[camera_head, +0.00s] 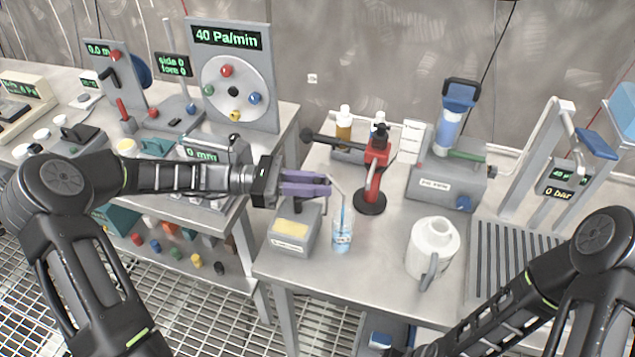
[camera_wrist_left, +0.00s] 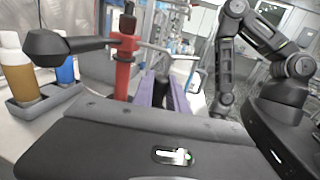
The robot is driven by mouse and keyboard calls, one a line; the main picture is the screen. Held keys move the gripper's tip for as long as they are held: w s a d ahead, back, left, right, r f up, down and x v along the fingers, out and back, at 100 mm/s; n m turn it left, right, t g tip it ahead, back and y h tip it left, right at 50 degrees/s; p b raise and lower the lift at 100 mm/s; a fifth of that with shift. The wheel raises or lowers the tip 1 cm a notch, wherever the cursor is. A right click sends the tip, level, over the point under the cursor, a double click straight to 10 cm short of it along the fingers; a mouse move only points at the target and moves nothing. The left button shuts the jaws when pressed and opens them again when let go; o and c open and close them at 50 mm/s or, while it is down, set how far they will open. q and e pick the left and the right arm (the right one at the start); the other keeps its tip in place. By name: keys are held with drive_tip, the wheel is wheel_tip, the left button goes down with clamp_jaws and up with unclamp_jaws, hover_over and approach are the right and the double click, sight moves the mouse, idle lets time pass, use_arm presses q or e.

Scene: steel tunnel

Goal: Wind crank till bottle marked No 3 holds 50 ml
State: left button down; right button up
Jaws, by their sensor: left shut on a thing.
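A grey box with a yellow panel (camera_head: 291,231) stands at the near left corner of the right-hand table. My left gripper (camera_head: 318,186), with purple fingers, is over its top. It is shut on a small dark upright piece, seen between the fingers in the left wrist view (camera_wrist_left: 166,96); this looks like the crank's knob, and the fingers hide most of it. A small clear bottle (camera_head: 342,237) with a blue-marked label stands just right of the box, with a thin tube at its mouth. Its number and liquid level are too small to read. My right gripper is out of view.
A red stand (camera_head: 372,182) with a black arm rises behind the bottle; it also shows in the left wrist view (camera_wrist_left: 122,70). A holder with brown and blue bottles (camera_head: 345,128) is behind it. A white jug (camera_head: 432,247) and a grey pump unit (camera_head: 446,180) stand to the right.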

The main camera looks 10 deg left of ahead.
use_arm(q)
drive_tip(key=shift+w, duration=0.1)
drive_tip(key=shift+d+r+m+g, duration=0.1)
drive_tip(key=shift+m+g, duration=0.5)
drive_tip(key=shift+g, duration=0.2)
drive_tip(key=shift+s+g, duration=0.25)
drive_tip(key=shift+g, duration=0.15)
drive_tip(key=c, duration=1.3)
unclamp_jaws()
drive_tip(key=shift+c, duration=0.2)
drive_tip(key=shift+s+a+p, duration=0.1)
drive_tip(key=shift+a+p, duration=0.25)
drive_tip(key=shift+a, duration=3.55)
